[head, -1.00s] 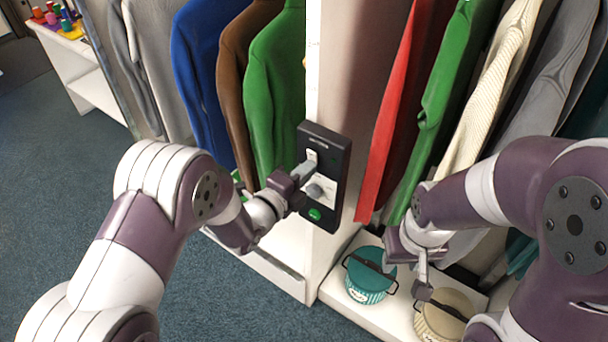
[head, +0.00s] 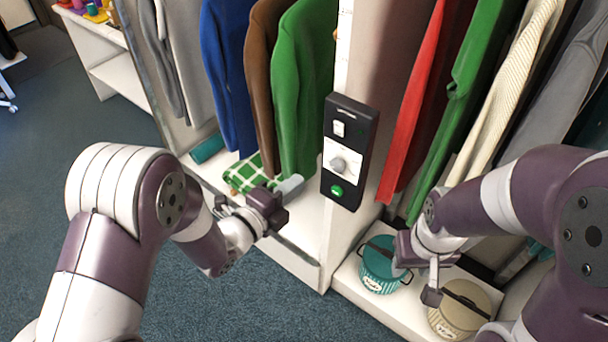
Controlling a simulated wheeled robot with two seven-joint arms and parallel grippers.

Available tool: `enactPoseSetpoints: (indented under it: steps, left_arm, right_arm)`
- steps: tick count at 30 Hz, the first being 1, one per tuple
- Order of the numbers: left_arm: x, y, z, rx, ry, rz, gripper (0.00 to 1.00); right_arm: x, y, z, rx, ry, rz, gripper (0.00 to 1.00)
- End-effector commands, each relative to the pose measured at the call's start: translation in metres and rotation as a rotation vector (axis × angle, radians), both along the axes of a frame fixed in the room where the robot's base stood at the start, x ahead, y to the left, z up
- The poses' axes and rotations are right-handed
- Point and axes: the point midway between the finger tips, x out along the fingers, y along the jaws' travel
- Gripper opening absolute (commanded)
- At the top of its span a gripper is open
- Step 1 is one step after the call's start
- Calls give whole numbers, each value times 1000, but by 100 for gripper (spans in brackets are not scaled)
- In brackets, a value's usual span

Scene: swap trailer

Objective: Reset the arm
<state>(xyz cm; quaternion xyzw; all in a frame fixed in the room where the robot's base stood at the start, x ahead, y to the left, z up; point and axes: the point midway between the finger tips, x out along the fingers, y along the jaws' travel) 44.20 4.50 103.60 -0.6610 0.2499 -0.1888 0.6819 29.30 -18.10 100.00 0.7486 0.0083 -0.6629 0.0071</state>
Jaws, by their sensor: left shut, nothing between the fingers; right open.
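My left arm comes in from the left. Its gripper (head: 290,187) is shut and empty, to the left of a black control panel (head: 348,152) and apart from it. The panel is fixed to the end of a white divider and carries a white switch, a grey knob and a green button. My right arm comes in from the right. Its gripper (head: 418,284) is open, pointing down between a teal pot (head: 378,272) and a beige pot (head: 466,306). Whether its fingers touch either pot cannot be told.
Blue, brown and green garments (head: 303,95) hang left of the white divider (head: 341,240). Red, green, cream and grey ones (head: 412,110) hang on the right. A green checked folded cloth (head: 245,172) lies on the low shelf. Carpeted floor (head: 60,130) is open on the left.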

Motion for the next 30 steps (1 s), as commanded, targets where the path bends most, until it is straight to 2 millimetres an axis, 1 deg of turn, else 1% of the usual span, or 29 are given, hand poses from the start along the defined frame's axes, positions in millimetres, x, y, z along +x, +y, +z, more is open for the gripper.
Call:
enactPoseSetpoints:
  steps: [3,17,19,20,22,23,24,25,26,27,29,30]
  left_arm:
    - [-3,2,-1,0,1,0,0]
    - [-3,2,-1,-3,3,0,0]
    - [-3,3,-4,-35,47,7,0]
    - [-4,4,-12,-55,109,21,0]
    - [-9,18,-50,-109,372,124,0]
    - [-14,29,-65,-141,508,202,0]
    - [-21,45,-81,-195,692,336,0]
    - [-29,60,-90,-244,828,459,0]
    - [-39,75,-96,-298,954,595,0]
    - [-56,94,-100,-377,1102,784,0]
    - [-89,117,-98,-503,1285,1076,0]
    - [-111,127,-91,-586,1376,1257,0]
  right_arm:
    - [0,0,-1,0,0,0,43]
    - [0,0,-1,0,0,0,43]
    - [0,0,-1,0,0,0,43]
    - [0,0,-1,0,0,0,43]
    - [0,0,-1,0,0,0,43]
    - [0,0,-1,0,0,0,43]
    - [0,0,0,0,0,0,43]
    - [0,0,0,0,0,0,43]
    - [0,0,0,0,0,0,43]
    - [0,0,0,0,0,0,43]
    - [0,0,-1,0,0,0,43]
    - [0,0,-1,0,0,0,43]
